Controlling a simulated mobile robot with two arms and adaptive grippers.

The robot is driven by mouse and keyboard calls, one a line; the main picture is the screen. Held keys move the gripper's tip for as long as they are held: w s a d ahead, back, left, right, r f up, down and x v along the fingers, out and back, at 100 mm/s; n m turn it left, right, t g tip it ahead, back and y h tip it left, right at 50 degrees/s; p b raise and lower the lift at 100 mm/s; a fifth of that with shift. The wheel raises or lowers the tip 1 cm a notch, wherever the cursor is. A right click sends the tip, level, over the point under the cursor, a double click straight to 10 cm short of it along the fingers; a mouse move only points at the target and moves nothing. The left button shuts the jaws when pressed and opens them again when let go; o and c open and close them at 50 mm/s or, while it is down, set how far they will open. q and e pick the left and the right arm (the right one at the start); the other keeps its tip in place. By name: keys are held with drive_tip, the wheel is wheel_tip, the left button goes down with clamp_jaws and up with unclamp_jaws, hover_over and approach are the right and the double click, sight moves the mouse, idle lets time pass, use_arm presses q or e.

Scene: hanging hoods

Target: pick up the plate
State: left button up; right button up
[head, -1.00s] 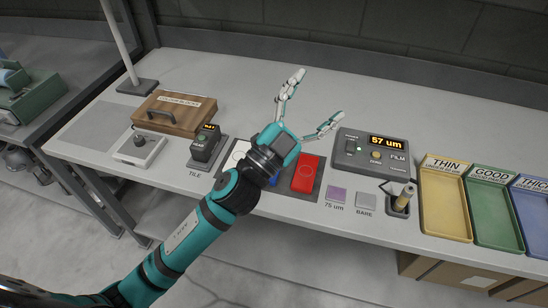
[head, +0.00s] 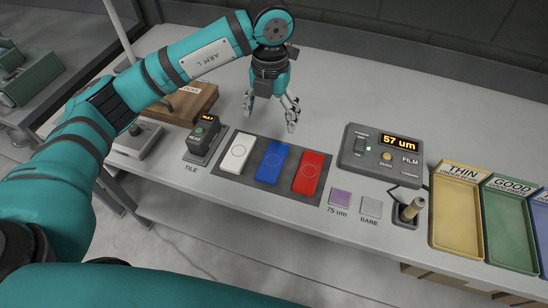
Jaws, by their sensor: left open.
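Three flat plates lie side by side on a dark grey mat (head: 213,165): a white plate (head: 239,153), a blue plate (head: 271,162) and a red plate (head: 308,173). Each has a faint ring on its top. The pictures do not show which one the task names. My left gripper (head: 271,116) points down with its fingers apart and empty. It is behind the mat in the picture, over the bare table. All three plates are in plain view. My right gripper is not in view.
A FILM meter (head: 381,157) reading 57 um stands right of the mat. A tile gauge (head: 206,138) and a wooden case (head: 188,103) are to the left. A probe in a holder (head: 408,211) and labelled trays (head: 460,208) are to the right. The table's back is clear.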

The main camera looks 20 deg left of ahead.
use_arm(q)
drive_tip(key=p, duration=0.3)
hover_over(273, 160)
drive_tip(key=f, duration=1.1)
drive_tip(key=shift+s+a+f, duration=0.1)
drive_tip(key=shift+s+a, duration=0.05)
drive_tip(key=shift+s, duration=0.05)
drive_tip(key=shift+f, duration=0.35)
wheel_tip(273, 160, down, 4)
drive_tip(key=shift+r+p, duration=0.2)
drive_tip(key=shift+p, duration=0.75)
drive_tip(key=shift+w+f, duration=0.1)
drive_tip(key=shift+f, duration=0.35)
drive_tip(key=shift+c, duration=0.2)
drive_tip(key=c, duration=1.3)
